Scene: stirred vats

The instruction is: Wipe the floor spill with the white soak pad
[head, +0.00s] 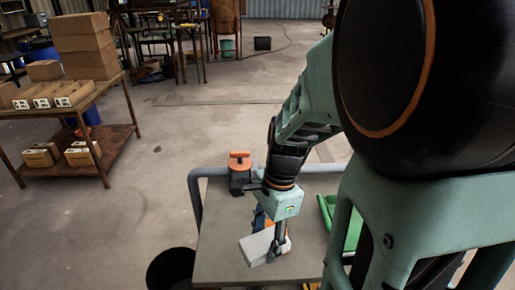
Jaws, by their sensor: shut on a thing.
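The white soak pad (254,247) is a pale block at the lower middle of the head view, over the grey top of a small cart. My gripper (273,250) points down at the pad's right part and is shut on it. The gripper partly covers the pad. I cannot tell whether the pad touches the cart top or is just above it. I cannot make out the spill clearly on the floor in this view.
The cart top (218,247) has a grey rail, an orange-topped dark device (239,172) and a green tray (328,212). A dark round bin (170,270) stands left of the cart. A rusty table (113,98) with cardboard boxes is at left. Open concrete floor lies between.

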